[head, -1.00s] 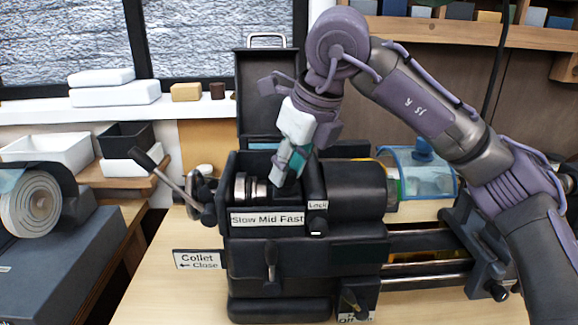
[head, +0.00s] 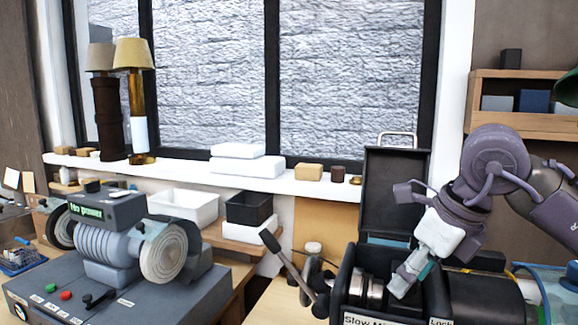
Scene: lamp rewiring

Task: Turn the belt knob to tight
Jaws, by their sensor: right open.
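The black lathe headstock (head: 385,300) stands at the lower right of the head view with its box lid (head: 392,190) raised. Inside the open box are metal pulley steps (head: 366,290). A label starting "Slow Mi" is on its front, cut by the frame edge. I cannot make out the belt knob for sure; a black-ended lever (head: 285,260) sticks out at the headstock's left. My right gripper (head: 408,282) is open and points down into the open box, right of the pulleys. Whether it touches anything inside is unclear. My left gripper is not in view.
A grey polishing machine (head: 110,250) with a "No power" display stands at the left. White and black trays (head: 250,207) sit on a shelf between it and the lathe. Two lamps (head: 133,100) and boxes stand on the windowsill (head: 320,187).

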